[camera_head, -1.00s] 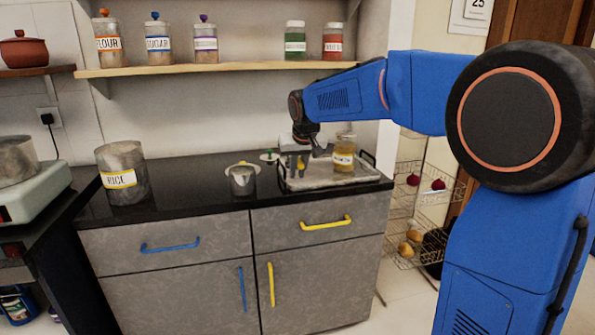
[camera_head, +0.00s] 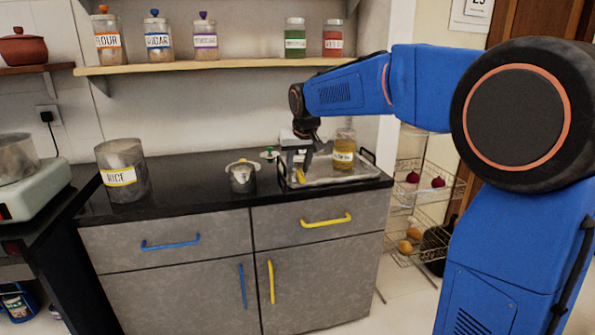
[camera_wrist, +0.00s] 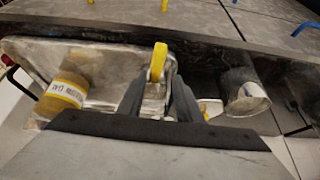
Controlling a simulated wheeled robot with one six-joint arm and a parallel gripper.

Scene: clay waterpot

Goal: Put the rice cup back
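The grey RICE canister (camera_head: 122,178) stands open on the left of the black counter. My gripper (camera_head: 298,170) points down over the left end of the grey tray (camera_head: 330,178). A yellow loop-like handle shows at the fingertips; in the wrist view this yellow handle (camera_wrist: 159,62) lies between my two fingers (camera_wrist: 158,80). It may belong to the rice cup, but the cup's body is mostly hidden. I cannot tell whether the fingers press on the handle.
A jar with a yellow label (camera_head: 344,152) stands on the tray's right. The counter between canister and pot is clear. A shelf (camera_head: 230,66) hangs above.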

